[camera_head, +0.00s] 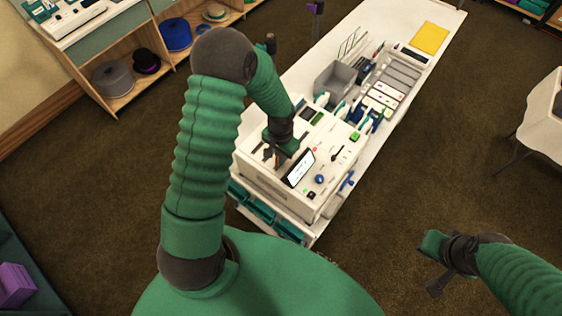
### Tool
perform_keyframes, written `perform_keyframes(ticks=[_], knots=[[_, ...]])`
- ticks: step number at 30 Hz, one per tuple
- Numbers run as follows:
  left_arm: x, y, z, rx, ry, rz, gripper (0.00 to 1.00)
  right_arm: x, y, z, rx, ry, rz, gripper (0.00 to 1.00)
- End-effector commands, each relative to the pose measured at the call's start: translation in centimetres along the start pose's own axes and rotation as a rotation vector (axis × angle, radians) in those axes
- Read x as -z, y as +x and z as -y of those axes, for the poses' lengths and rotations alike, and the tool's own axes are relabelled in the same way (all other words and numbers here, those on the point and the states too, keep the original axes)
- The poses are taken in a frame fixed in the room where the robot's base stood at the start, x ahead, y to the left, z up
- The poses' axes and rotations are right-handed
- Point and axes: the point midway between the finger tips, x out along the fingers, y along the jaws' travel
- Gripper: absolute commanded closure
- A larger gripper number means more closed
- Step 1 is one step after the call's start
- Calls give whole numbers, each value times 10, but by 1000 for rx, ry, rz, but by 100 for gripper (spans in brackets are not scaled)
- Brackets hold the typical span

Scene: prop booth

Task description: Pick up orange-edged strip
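I cannot make out an orange-edged strip for certain. Several pale strips or cards (381,102) lie in and around an organiser on the long white table (312,60), too small to show an edge colour. My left gripper (270,153) hangs over the near end of the table, above a white box-like unit (265,180), beside a small tilted screen (299,168). Its fingers are small and dark, so I cannot tell whether they are open or hold anything. My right gripper (438,272) is over the carpet, right of the table and away from it.
A grey bin (336,82) and a yellow sheet (429,38) are farther along the table. Teal drawers (262,211) sit under its near end. A wooden shelf with hats (176,33) stands at upper left. A white table (543,122) is at right. Carpet between is clear.

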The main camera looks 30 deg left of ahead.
Motion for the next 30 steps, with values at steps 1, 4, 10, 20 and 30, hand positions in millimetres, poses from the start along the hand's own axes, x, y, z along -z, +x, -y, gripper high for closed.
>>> perform_keyframes(ticks=[1,4,10,20,30], knots=[[0,0,0,0,0,1,100,0,0,0,0,0,0,100],[0,0,0,0,0,1,100,0,0,0,0,0,0,100],[0,-1,0,0,0,0,100,0,1,0,0,0,0,100],[2,-44,1,2,-2,-5,100,-4,16,0,0,0,0,100],[1,-94,0,2,0,-1,100,-6,28,0,0,0,0,100]])
